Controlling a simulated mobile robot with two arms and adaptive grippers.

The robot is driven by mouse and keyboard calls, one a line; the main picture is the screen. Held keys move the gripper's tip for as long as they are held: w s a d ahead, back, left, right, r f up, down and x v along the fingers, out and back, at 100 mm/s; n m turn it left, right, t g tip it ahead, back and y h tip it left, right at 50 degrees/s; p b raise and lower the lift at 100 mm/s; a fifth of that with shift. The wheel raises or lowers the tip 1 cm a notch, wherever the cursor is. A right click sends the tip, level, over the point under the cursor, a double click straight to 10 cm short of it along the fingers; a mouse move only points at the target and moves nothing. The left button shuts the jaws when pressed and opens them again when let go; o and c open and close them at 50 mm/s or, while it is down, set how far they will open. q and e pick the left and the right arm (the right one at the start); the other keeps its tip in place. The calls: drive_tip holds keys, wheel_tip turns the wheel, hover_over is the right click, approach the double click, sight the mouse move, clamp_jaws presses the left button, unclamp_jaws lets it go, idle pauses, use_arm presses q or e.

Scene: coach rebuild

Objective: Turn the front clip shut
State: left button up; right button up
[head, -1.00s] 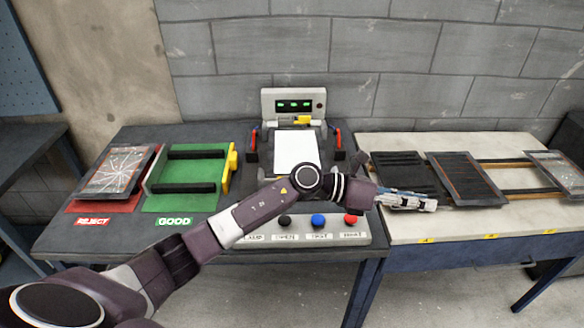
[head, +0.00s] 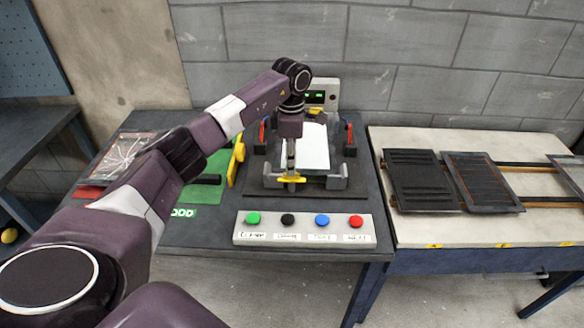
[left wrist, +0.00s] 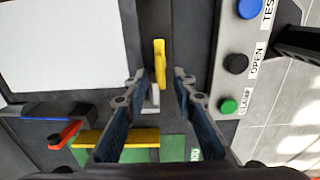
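The front clip (head: 289,179) is a small yellow bar at the front edge of the grey test fixture (head: 333,182). It lies left to right in the head view, parallel to the button panel. My left gripper (head: 291,182) points straight down over it. In the left wrist view my left gripper (left wrist: 160,74) is open, with the clip (left wrist: 159,62) between and just ahead of its fingertips. I cannot tell whether either finger touches it. A white-faced panel (head: 314,148) lies in the fixture, and also shows in the left wrist view (left wrist: 65,45). My right gripper is out of view.
A button panel (head: 304,238) with green, black, blue and red buttons stands in front of the fixture. A green tray (head: 215,165) with a yellow handle (head: 237,160) is on the left. Dark panels (head: 422,180) lie on the pale bench (head: 440,228) at right.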

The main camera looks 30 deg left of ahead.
use_arm(q)
drive_tip(key=shift+f, duration=1.65)
drive_tip(key=shift+c, duration=0.5)
clamp_jaws()
